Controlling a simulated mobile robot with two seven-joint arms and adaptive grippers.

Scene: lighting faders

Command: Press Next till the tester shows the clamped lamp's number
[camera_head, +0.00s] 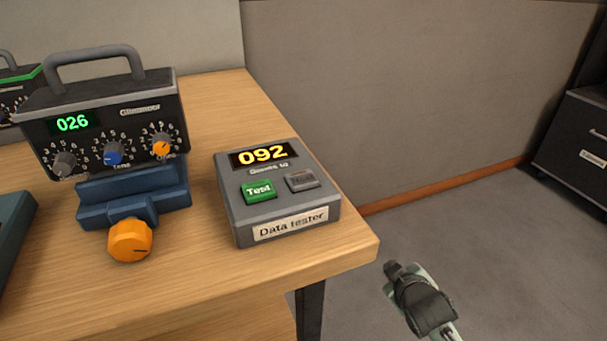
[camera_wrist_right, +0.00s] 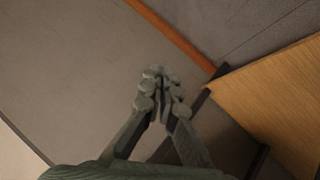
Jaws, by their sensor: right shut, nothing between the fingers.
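The data tester (camera_head: 285,225) is a grey box on the wooden table, with an amber display reading 092. It has a green Test button (camera_head: 259,191) and a grey button (camera_head: 302,180) whose label I cannot read clearly. A dimmer (camera_head: 100,120) with green digits 026 sits in a blue clamp (camera_head: 135,195) with an orange knob (camera_head: 130,240). My right gripper (camera_head: 392,268) is shut and empty, off the table's right edge and apart from the tester. It also shows shut in the right wrist view (camera_wrist_right: 158,75). My left gripper is not in view.
The wooden table (camera_head: 200,285) ends just right of the tester. Another dimmer (camera_head: 18,90) is partly cut off at the far left, and a blue object (camera_head: 12,235) at the left edge. A dark cabinet (camera_head: 575,140) stands at the right. The floor between is clear.

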